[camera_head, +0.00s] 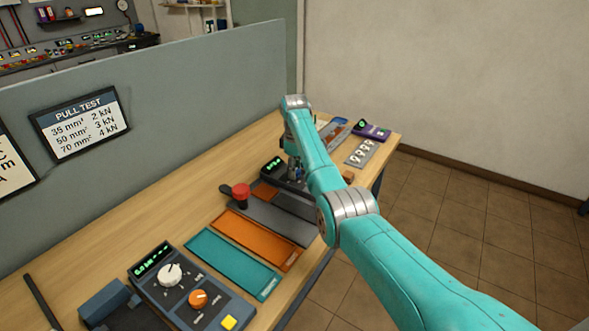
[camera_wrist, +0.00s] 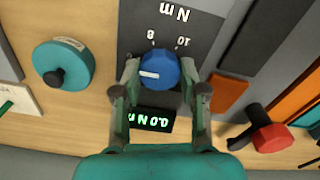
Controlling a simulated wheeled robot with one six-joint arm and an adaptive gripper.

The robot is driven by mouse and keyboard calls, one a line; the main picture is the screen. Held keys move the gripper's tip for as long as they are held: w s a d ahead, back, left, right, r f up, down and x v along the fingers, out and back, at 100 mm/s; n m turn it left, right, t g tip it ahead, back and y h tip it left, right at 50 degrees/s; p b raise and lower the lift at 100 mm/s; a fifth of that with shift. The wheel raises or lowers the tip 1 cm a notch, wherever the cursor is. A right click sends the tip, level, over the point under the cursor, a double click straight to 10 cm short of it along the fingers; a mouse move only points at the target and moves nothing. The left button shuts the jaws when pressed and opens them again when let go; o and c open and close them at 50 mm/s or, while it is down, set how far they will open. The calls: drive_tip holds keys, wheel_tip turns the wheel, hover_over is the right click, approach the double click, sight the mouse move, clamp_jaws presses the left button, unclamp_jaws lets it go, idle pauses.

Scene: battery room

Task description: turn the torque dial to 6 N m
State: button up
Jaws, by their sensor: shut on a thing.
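The torque dial (camera_wrist: 165,61) is a round blue knob with a white pointer line, on a dark grey panel (camera_wrist: 205,28) marked "N m". In the wrist view the pointer is towards the picture's left; the marks 8 and 10 show beyond the dial, and other marks are hidden. The panel's display (camera_wrist: 152,119) reads upside down as 0.0 N m in green. My gripper (camera_wrist: 159,72) is shut on the dial, one finger on each side. In the head view the tester's display (camera_head: 273,166) shows, but my arm hides much of the dial and gripper.
A red knob (camera_head: 241,193) stands close to the tester; it also shows in the wrist view (camera_wrist: 270,137). A teal disc with a black knob (camera_wrist: 66,66) lies on the other side. Orange (camera_head: 255,240) and teal (camera_head: 232,264) mats and a control box (camera_head: 183,290) occupy the near bench.

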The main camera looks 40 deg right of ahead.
drive_tip(key=o, duration=1.1)
drive_tip(key=shift+o, duration=0.2)
wheel_tip(320, 180, up, 12)
